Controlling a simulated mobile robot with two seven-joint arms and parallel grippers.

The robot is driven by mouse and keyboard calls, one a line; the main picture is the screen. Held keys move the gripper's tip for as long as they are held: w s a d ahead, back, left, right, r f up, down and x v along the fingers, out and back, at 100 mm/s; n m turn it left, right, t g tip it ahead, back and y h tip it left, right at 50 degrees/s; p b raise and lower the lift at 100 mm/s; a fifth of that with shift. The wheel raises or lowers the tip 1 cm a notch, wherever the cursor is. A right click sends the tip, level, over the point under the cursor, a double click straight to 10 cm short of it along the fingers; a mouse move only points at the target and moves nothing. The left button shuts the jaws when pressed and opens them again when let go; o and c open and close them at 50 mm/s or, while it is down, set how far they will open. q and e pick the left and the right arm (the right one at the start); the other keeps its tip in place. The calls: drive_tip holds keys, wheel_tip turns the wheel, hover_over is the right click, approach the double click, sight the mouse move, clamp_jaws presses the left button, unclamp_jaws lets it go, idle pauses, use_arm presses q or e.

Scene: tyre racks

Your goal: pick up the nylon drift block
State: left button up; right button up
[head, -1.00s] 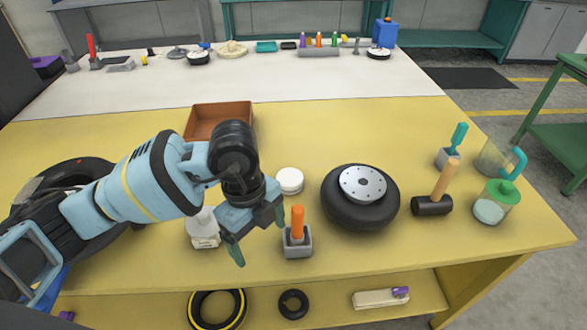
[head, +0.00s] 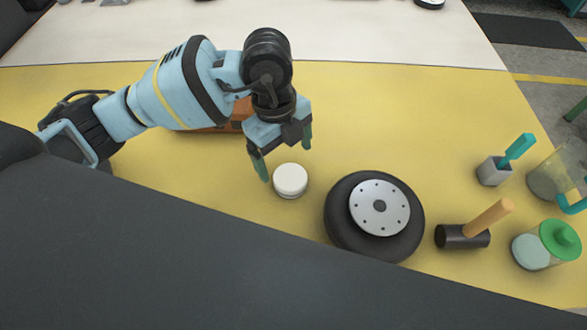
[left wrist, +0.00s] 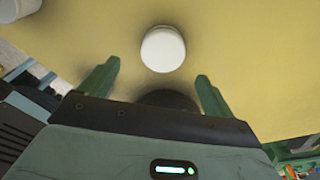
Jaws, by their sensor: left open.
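The nylon drift block appears to be the white round puck (head: 290,180) lying on the yellow tabletop in the head view, left of the wheel. It also shows in the left wrist view (left wrist: 162,49), just beyond the fingertips and roughly centred between them. My left gripper (head: 286,157) is open and empty, with its fingers pointing down, close to the puck on its far side in the picture. In the left wrist view its two fingers (left wrist: 157,88) stand apart with nothing between them. My right gripper is in neither view.
A black wheel with a silver hub (head: 380,208) lies right of the puck. Further right are a mallet (head: 462,237), a grey block with a teal handle (head: 494,171) and a green-lidded jar (head: 532,252). An orange-brown tray (head: 238,115) is partly behind my arm. A dark shape covers the near edge.

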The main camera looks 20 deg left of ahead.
sight(290, 176)
use_arm(q)
drive_tip(key=shift+s+d+f, duration=0.1)
drive_tip(key=shift+s+f, duration=0.15)
drive_tip(key=shift+f, duration=0.35)
drive_tip(key=shift+w+d+f, duration=0.1)
drive_tip(key=shift+d+f, duration=0.05)
drive_tip(key=shift+f, duration=0.95)
drive_tip(key=shift+w+d+f, duration=0.1)
drive_tip(key=shift+f, duration=0.95)
drive_tip(key=shift+w+d+f, duration=0.1)
drive_tip(key=shift+d+f, duration=0.05)
drive_tip(key=shift+f, duration=0.95)
drive_tip(key=shift+c, duration=0.3)
drive_tip(key=c, duration=1.1)
drive_tip(key=shift+o, duration=0.2)
drive_tip(key=shift+r, duration=0.1)
wheel_tip(290, 176, up, 10)
drive_tip(key=shift+s+f, duration=0.1)
